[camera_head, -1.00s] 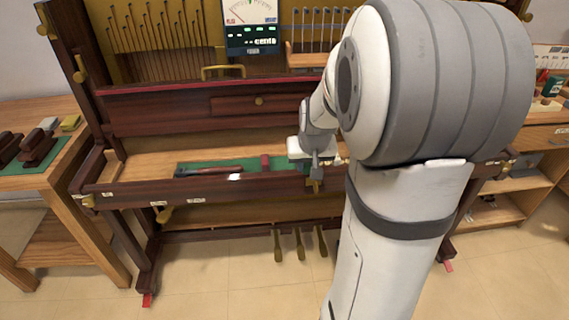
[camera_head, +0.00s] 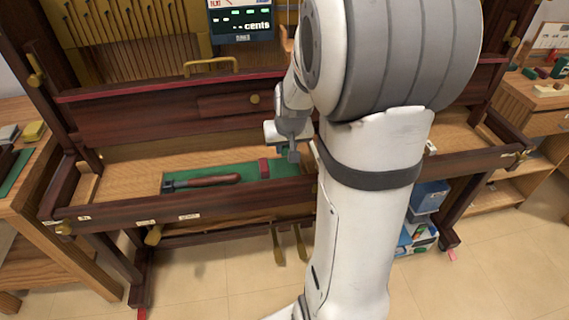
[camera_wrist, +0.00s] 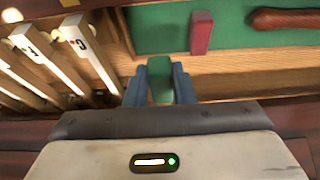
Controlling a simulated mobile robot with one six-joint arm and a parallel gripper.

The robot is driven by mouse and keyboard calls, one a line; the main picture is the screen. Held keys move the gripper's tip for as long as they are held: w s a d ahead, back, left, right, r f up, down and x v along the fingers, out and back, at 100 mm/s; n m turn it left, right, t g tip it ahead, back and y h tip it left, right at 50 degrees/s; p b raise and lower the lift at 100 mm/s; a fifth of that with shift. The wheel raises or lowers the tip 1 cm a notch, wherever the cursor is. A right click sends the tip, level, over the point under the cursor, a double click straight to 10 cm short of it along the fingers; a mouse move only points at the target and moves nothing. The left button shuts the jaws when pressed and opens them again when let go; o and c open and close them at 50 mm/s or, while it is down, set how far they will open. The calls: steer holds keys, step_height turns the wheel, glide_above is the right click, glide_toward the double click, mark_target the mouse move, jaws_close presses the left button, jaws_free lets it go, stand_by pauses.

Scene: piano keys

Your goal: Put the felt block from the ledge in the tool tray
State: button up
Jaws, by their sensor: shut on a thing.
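My gripper (camera_wrist: 159,84) is shut on a small green block, the felt block (camera_wrist: 160,77), which stands between the two blue-grey fingers in the wrist view. In the head view my gripper (camera_head: 290,152) hangs at the right end of the green-lined tool tray (camera_head: 240,170), and the arm hides much of what lies behind it. In the wrist view the tray (camera_wrist: 150,32) lies just beyond the fingertips, with its wooden rim between. The block appears to be outside the tray's lining, but its height above the wood cannot be told.
A red block (camera_wrist: 202,32) and a wooden-handled tool (camera_wrist: 285,19) lie in the tray; the tool also shows in the head view (camera_head: 208,181). Bare green lining lies left of the red block in the wrist view. Labelled keys (camera_wrist: 85,50) stand at the left there.

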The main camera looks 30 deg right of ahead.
mark_target(285, 171)
steer(key=shift+f+b, duration=0.75)
steer(key=shift+f, duration=2.85)
steer(key=shift+f, duration=0.25)
steer(key=o, duration=1)
steer(key=shift+c, duration=0.2)
steer(key=shift+r, duration=0.1)
